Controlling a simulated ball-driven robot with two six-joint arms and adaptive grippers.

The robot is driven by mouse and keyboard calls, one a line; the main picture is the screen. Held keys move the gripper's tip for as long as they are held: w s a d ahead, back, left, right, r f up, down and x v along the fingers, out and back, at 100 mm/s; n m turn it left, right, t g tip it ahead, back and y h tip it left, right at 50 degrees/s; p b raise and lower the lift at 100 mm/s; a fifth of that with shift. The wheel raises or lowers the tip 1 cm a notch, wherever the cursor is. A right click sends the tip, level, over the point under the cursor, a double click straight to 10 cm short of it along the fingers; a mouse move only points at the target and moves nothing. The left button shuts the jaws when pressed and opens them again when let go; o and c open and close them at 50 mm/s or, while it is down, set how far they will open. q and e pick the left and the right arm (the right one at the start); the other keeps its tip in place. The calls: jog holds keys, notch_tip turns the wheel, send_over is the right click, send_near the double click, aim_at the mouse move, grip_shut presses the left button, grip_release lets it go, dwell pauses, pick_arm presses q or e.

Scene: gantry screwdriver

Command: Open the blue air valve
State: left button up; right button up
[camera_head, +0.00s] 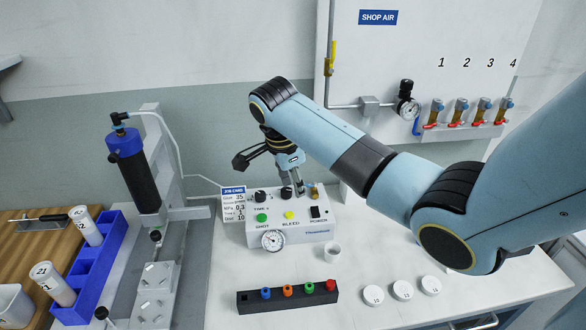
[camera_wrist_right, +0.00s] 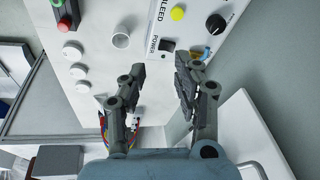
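A small blue fitting with an orange-yellow part (camera_head: 316,190) sits at the back right of the white dispenser box (camera_head: 300,233). It also shows in the right wrist view (camera_wrist_right: 198,52), beside one fingertip and partly hidden; I cannot tell whether they touch. I cannot tell its lever position. My right gripper (camera_head: 293,186) points down over the back of the box. In the wrist view it is open (camera_wrist_right: 160,76), with nothing seen between its fingers. Several numbered wall valves (camera_head: 460,112) with blue and red parts stand on a panel at the right. My left gripper is not in view.
The box has a gauge (camera_head: 273,240), knobs and a power switch (camera_head: 315,212). In front are a small cup (camera_head: 332,252), a black rack with coloured plugs (camera_head: 286,297) and white discs (camera_head: 402,290). A dispenser stand (camera_head: 150,160) and blue tray (camera_head: 92,262) are at left.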

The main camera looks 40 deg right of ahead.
aim_at(308, 185)
jog(key=w+d+f+h+b, duration=0.1)
jog(key=w+d+h+b, duration=0.1)
jog(key=w+d+b, duration=0.45)
jog(key=x, duration=0.9)
jog(key=shift+w+a+f+b, duration=0.15)
jog(key=shift+a+f+b, duration=0.1)
jog(key=shift+f+b, duration=0.2)
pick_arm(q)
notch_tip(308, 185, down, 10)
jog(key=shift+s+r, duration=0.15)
